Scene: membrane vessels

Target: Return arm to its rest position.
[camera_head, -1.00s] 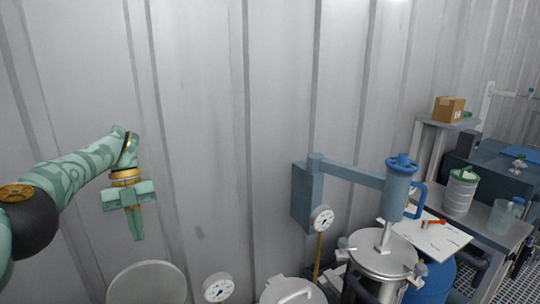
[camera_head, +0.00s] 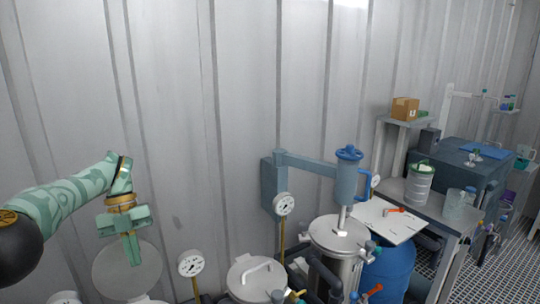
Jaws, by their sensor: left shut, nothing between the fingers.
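My left arm, pale green with darker patterns, comes in from the left edge in the head view. My left gripper (camera_head: 134,251) points down with its fingers together and holds nothing. It hangs in front of a round light-grey lid (camera_head: 108,272) at the lower left; I cannot tell whether they touch. My right gripper is not in view.
Several steel vessels with lids (camera_head: 257,272) and gauges (camera_head: 191,264) line the bottom. A blue hoist (camera_head: 347,178) stands over a steel vessel (camera_head: 338,238). A blue drum (camera_head: 388,270), a white board (camera_head: 383,219) and a bench are at right. The corrugated wall (camera_head: 230,120) stands behind.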

